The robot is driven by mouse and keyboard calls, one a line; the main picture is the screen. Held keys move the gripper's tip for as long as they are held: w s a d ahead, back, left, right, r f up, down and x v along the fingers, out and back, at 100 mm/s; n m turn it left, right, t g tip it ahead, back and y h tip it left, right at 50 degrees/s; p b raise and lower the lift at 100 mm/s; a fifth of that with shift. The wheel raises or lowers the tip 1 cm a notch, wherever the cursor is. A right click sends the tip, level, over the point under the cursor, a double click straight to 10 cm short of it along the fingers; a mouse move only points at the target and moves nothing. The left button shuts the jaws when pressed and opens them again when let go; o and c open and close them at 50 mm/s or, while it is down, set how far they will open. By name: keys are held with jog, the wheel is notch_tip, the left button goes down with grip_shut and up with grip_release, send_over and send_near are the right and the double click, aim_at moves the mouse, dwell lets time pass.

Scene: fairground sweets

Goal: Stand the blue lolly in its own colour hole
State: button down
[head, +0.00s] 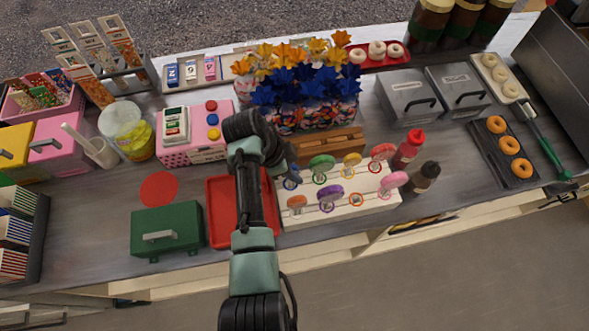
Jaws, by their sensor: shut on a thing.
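The white lolly stand (340,209) has two rows of coloured lollies. The blue lolly (291,183) is at the left end of the back row, partly hidden by my arm. My gripper (287,170) is over that end, shut on the blue lolly. The fingertips and stick are too small and covered to see clearly, and I cannot tell whether the stick is in a hole. An orange-red ringed hole (356,200) in the front row is empty. Green (321,163), yellow (351,160), red (382,152), orange (297,202), purple (330,193) and pink (393,181) lollies stand around.
A red tray (219,222) lies left of the stand, under my arm. A wooden crate (335,142) and paper windmills (300,85) stand behind. Red (408,149) and dark (424,178) sauce bottles stand close at right. A green box (167,230) is at left.

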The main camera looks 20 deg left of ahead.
jog(key=shift+f, duration=0.1)
jog(key=shift+c, duration=0.9)
grip_release()
notch_tip(320, 180, up, 9)
jog(key=p, duration=0.8)
